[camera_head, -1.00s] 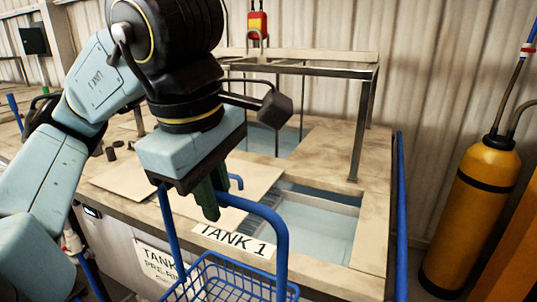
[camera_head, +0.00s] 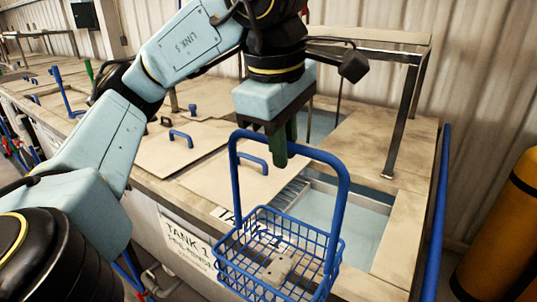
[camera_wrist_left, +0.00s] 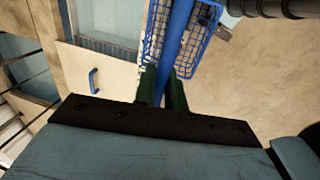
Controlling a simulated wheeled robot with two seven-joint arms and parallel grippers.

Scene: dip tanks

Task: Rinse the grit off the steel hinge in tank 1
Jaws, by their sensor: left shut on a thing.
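My left gripper (camera_head: 283,150) is shut on the top bar of a blue wire basket's handle. The blue wire basket (camera_head: 228,255) hangs upright below it, in front of the tank's front edge in the head view. A pale flat piece, likely the steel hinge (camera_head: 278,268), lies in the basket; its grit is too small to make out. Tank 1 (camera_head: 385,240) has an open top with water (camera_head: 335,222) in it, behind and right of the basket. In the left wrist view the green fingers (camera_wrist_left: 162,88) hold the blue handle. My right gripper is out of view.
Beige lids with blue handles (camera_head: 253,161) cover the tank tops to the left. A metal frame (camera_head: 400,110) stands behind the opening. A blue rail (camera_head: 436,220) and a yellow cylinder (camera_head: 510,225) are at the right. The basket partly hides the top label.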

